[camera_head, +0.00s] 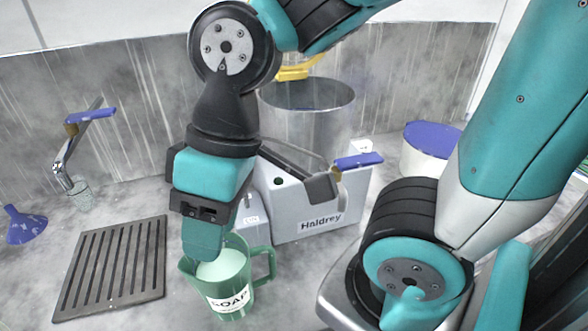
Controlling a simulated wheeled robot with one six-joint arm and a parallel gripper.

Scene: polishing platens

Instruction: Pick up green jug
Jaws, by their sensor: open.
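The green jug (232,283) stands upright on the grey counter in the lower middle of the head view. It has a white label reading "SOAP", pale contents, and a handle on its right side. My gripper (204,246) points down at the jug's rim, over its left and back part. The gripper is open. It hides part of the jug's rim, and I cannot tell whether a finger is inside the jug or touching it.
A slatted dark drain grate (112,268) lies left of the jug. A white-grey machine labelled "Haldrey" (320,222) stands behind and right. A metal drum (305,115), a blue-lidded tub (432,138), a blue funnel (24,226) and a tap (75,150) stand around.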

